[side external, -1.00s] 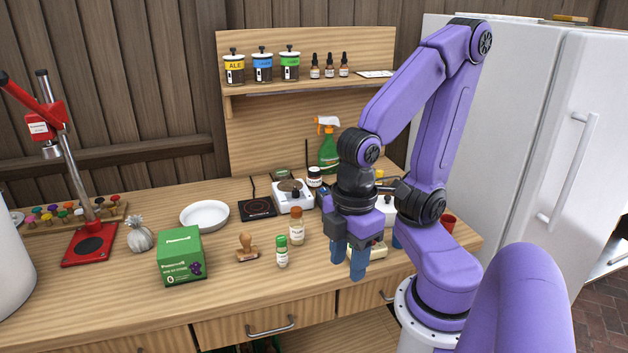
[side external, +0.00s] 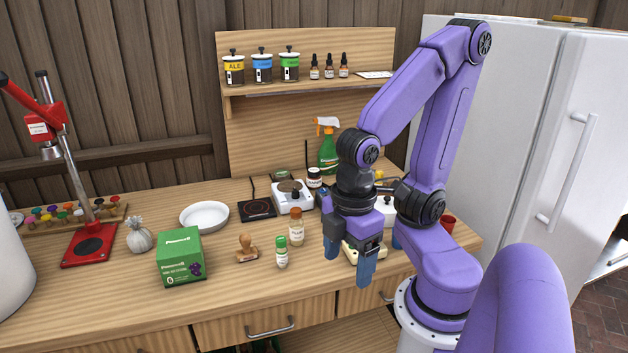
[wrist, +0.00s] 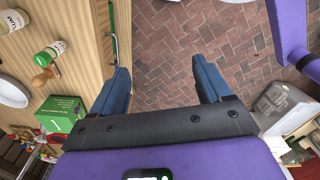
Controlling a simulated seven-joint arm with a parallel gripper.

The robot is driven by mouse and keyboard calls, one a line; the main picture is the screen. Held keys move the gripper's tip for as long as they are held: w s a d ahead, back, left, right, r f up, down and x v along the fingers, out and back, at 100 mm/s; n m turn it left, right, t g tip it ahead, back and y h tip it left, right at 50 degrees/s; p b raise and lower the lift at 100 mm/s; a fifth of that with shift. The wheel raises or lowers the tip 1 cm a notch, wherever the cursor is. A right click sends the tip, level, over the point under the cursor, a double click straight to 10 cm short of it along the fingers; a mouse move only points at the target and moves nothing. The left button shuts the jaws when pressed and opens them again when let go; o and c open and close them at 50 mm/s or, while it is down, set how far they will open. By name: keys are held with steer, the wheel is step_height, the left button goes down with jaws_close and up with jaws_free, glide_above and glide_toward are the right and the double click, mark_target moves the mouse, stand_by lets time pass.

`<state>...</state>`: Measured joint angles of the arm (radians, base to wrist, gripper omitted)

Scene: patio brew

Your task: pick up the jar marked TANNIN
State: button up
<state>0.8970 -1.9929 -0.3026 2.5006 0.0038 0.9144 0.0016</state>
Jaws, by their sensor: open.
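A small jar with a green cap (side external: 282,252) stands on the wooden bench near the front edge. A jar with an orange-brown cap (side external: 296,228) stands just behind it. Both also show at the left of the wrist view, the green-capped jar (wrist: 47,53) and the other jar (wrist: 12,19). A dark-capped jar (side external: 314,178) stands farther back by the scale. I cannot read TANNIN on any label. My gripper (side external: 348,268) is open and empty, pointing down at the bench's front, right of the two nearer jars. Its blue fingers (wrist: 162,80) are apart, with only floor between them.
A wooden stamp (side external: 246,248) and a green box (side external: 181,257) stand left of the jars. A white bowl (side external: 204,216), a black pad (side external: 257,208) and a scale (side external: 293,197) are behind. A pale object (side external: 370,252) lies partly hidden behind my gripper. A fridge (side external: 510,130) is at right.

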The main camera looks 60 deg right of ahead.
steer(key=w+d+m+g+y, duration=0.2)
steer(key=w+m+g+y, duration=0.1)
steer(key=w+m, duration=1.1)
steer(key=w+d+f+m+t+y, duration=0.2)
steer(key=w+d+m+t+y, duration=0.15)
steer(key=w+d+m, duration=1.05)
steer(key=d+f+m+t+y, duration=0.25)
steer(key=d+m+t, duration=0.55)
steer(key=d, duration=1.6)
steer(key=s+d+f+m+t+h, duration=0.2)
steer(key=s+d+m, duration=0.25)
steer(key=d, duration=0.35)
steer(key=s+d+f+m+t+h, duration=0.2)
steer(key=s+d+m+h, duration=0.15)
steer(key=s+d, duration=0.35)
glide_toward(314, 170)
steer(key=shift+m+y, duration=0.25)
steer(key=shift+m, duration=0.15)
steer(key=x, duration=0.4)
steer(key=shift+w+f, duration=0.1)
steer(key=shift+f, duration=0.2)
steer(key=shift+x, duration=2.9)
steer(key=shift+w+d+r, duration=0.1)
steer(key=shift+d+r, duration=0.05)
steer(key=shift+r, duration=0.05)
steer(key=c, duration=1.1)
